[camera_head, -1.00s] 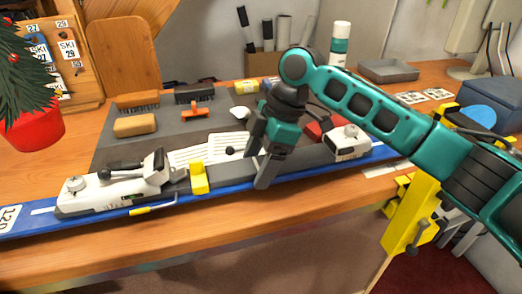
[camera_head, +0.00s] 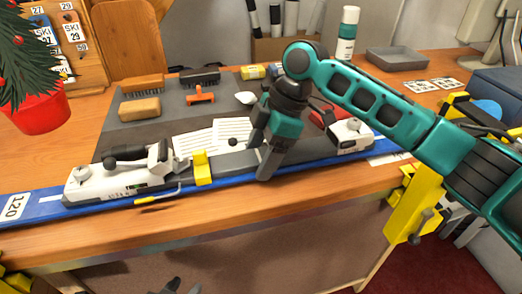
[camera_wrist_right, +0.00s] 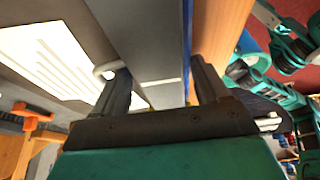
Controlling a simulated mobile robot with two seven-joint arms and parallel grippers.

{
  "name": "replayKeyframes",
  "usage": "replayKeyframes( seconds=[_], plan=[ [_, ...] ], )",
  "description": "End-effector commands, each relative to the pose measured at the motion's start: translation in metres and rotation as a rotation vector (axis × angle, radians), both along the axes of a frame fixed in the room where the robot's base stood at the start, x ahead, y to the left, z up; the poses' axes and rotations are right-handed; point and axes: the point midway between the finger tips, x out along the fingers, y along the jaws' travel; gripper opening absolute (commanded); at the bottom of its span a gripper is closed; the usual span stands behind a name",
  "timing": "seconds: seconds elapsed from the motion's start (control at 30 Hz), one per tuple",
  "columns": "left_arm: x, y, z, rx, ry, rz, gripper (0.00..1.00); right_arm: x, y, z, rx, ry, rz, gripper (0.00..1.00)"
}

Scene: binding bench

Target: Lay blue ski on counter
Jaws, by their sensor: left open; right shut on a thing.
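The blue ski (camera_head: 235,181) with white and grey bindings lies lengthwise along the front part of the wooden counter (camera_head: 110,238). Its left end carries a white "120" label. My right gripper (camera_head: 264,175) comes down from above and is shut on the ski between the two bindings. The right wrist view shows the ski's grey top (camera_wrist_right: 150,45) and blue edge between the fingers. I cannot tell whether the ski's underside touches the counter along its length. My left gripper (camera_head: 182,288) shows only as dark fingertips at the bottom edge, open and apart from the ski.
Behind the ski, a grey mat (camera_head: 112,137) holds brushes, a cork block and white papers (camera_head: 210,138). A yellow clamp (camera_head: 415,205) stands at the counter's front right. A red pot with a small tree (camera_head: 37,115) is at the left. A grey tray (camera_head: 397,58) stands at the back.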

Motion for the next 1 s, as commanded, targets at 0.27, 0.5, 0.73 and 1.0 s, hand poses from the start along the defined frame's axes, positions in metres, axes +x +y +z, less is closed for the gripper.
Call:
replayKeyframes(
  seconds=[0.27, 0.5, 0.73, 1.0],
  plan=[
    [0.0, 0.001, -0.001, 0.002, 0.002, 0.0, 0.43, 0.001, 0.001, -0.001, 0.006, -0.004, 0.001, 0.0],
    [0.0, 0.001, -0.001, 0.002, 0.002, 0.0, 0.43, 0.001, 0.001, -0.005, 0.007, -0.005, 0.0, 0.75],
    [0.0, 0.001, -0.001, 0.002, 0.003, 0.0, 0.43, 0.0, 0.001, -0.006, 0.004, -0.002, 0.001, 0.97],
    [0.0, 0.001, -0.002, 0.002, 0.003, 0.0, 0.43, 0.0, -0.001, -0.011, -0.005, 0.003, -0.001, 1.0]
  ],
)
